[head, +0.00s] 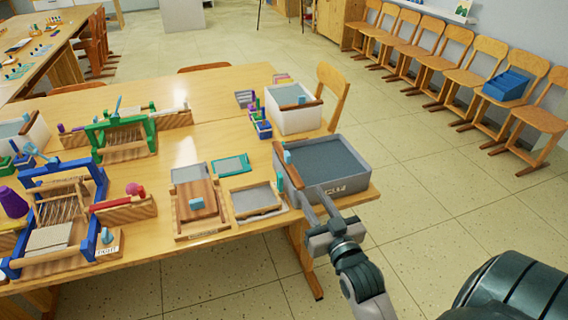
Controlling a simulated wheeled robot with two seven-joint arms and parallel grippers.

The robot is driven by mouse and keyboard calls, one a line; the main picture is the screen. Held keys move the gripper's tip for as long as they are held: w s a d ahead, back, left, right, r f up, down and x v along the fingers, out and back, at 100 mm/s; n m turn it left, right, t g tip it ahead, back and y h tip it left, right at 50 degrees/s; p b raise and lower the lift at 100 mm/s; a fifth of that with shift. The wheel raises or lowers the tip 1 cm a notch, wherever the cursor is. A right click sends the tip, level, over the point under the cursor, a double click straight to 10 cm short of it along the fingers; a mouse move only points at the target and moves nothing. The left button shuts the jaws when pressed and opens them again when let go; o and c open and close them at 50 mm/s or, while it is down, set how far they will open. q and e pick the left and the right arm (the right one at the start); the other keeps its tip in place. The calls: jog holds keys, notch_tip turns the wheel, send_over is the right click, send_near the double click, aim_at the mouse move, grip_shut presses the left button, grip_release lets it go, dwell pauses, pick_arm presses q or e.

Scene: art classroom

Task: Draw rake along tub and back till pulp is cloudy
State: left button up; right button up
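The grey tub (360,184) stands at the table's right front corner, filled with flat blue-grey pulp (325,157). The rake (291,168), a brown bar with a small blue grip, lies along the tub's left side. My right gripper (309,188) reaches in from the lower right over the tub's front wall. Its two fingers are apart, with nothing visible between them. The fingertips are close to the rake's near end; I cannot tell whether they touch it. My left gripper is out of view.
A white tub (295,122) with a similar brown bar stands behind. A grey-screened frame (257,201), a wooden press board (197,212) and blue (92,172) and green (120,128) frames crowd the left. Chairs (470,80) line the wall; the floor at right is clear.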

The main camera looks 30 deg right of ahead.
aim_at(289, 157)
jog(key=shift+w, duration=0.1)
